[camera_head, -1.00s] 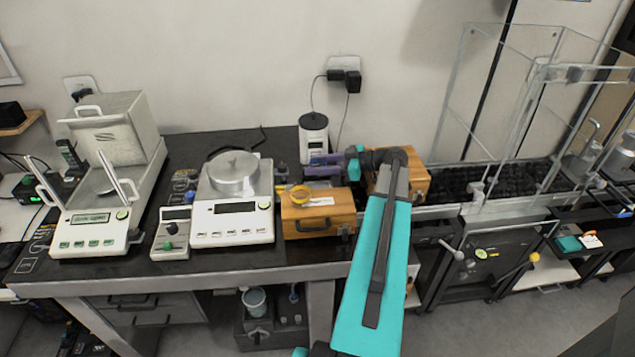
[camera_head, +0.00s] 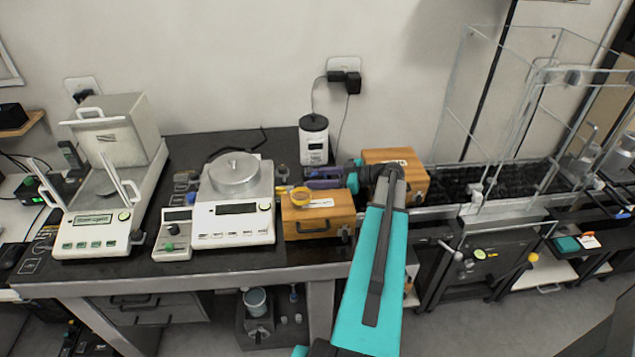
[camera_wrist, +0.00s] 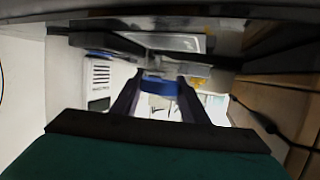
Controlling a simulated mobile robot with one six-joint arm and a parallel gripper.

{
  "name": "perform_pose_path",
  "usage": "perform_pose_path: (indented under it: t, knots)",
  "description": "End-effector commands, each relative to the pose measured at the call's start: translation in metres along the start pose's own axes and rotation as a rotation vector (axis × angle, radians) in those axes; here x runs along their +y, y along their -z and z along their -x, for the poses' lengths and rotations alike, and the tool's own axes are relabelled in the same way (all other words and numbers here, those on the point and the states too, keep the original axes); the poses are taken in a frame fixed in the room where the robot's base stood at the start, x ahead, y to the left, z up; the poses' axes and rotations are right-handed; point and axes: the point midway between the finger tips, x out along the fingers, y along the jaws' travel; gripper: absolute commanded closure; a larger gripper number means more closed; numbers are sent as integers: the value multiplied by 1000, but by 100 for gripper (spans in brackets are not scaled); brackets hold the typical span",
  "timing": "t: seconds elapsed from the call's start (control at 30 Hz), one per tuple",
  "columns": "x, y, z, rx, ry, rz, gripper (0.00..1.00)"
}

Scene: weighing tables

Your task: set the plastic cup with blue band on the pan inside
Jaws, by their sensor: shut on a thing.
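My gripper (camera_head: 309,180) reaches left behind the wooden box in the head view. In the wrist view, my gripper (camera_wrist: 160,81) has its two dark fingers shut on the plastic cup with blue band. The cup's blue band (camera_wrist: 158,88) shows between the fingertips; the rest of the cup is hard to make out. In the head view I cannot make out the cup. A balance (camera_head: 93,222) with an opened draft shield stands at the far left, its small pan (camera_head: 106,190) inside between upright glass panes. My gripper is well to the right of it.
A second balance (camera_head: 232,222) with a lidded round metal pan stands between. A wooden box (camera_head: 318,222) with a yellow ring (camera_head: 300,197) on it is in front of my gripper. A white canister (camera_head: 313,140) stands behind; another wooden box (camera_head: 408,180) is at right.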

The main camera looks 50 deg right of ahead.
Motion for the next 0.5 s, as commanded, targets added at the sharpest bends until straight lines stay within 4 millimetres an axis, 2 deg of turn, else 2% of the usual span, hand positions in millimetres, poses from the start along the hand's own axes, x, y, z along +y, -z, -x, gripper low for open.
perform_pose_path:
  t: [0.03, 0.13, 0.5]
  knots:
    - [0, -10, -3, 0, 0, -1, 84]
    - [0, -17, -5, 0, 0, 0, 84]
    - [0, -19, -6, 0, 0, 1, 84]
